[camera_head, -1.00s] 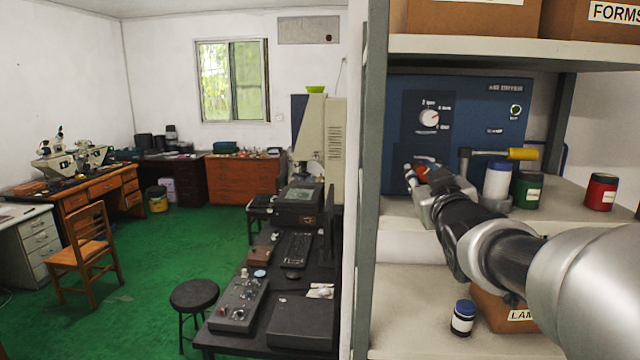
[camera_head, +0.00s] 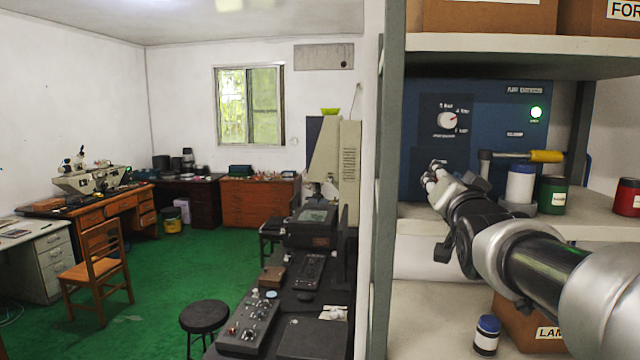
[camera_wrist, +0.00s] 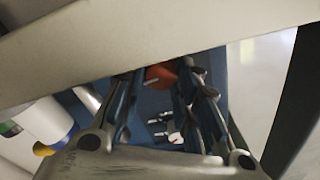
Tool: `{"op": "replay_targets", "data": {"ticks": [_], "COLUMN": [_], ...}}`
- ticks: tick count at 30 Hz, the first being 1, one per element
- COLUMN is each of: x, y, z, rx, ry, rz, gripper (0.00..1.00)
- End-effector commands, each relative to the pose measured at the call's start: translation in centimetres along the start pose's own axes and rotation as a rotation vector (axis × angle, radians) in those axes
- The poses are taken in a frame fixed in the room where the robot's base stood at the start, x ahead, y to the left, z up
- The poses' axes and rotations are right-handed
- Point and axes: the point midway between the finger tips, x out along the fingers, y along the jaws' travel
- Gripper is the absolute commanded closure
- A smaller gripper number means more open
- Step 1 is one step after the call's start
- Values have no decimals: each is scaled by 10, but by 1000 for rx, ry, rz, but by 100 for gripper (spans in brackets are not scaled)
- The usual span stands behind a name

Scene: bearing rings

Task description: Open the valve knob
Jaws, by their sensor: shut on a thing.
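A blue driver panel (camera_head: 500,135) stands on the middle shelf in the head view. It carries a white dial (camera_head: 447,120) and a lit green lamp (camera_head: 536,112). My gripper (camera_head: 434,170) is at the panel's lower left, below the dial, and hides the valve knob there. In the wrist view the red valve knob (camera_wrist: 161,75) shows between the fingertips of my gripper (camera_wrist: 158,82), which is shut on it. The white dial (camera_wrist: 175,137) and its labels show between the fingers. The knob's exact angle cannot be told.
A valve-like handle with a yellow grip (camera_head: 546,156), a white bottle (camera_head: 520,184), a green can (camera_head: 552,195) and a red can (camera_head: 627,197) stand right of my gripper. The upper shelf (camera_head: 500,42) overhangs. A shelf post (camera_head: 386,200) rises at left.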

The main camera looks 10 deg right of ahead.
Motion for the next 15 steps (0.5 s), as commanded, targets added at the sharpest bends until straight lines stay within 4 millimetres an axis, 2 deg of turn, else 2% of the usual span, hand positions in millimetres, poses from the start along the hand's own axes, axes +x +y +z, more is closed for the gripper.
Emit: {"op": "replay_targets", "data": {"ticks": [15], "x": [0], "y": [0], "z": [0], "rx": [84], "ry": [4], "rz": [4], "gripper": [95]}}
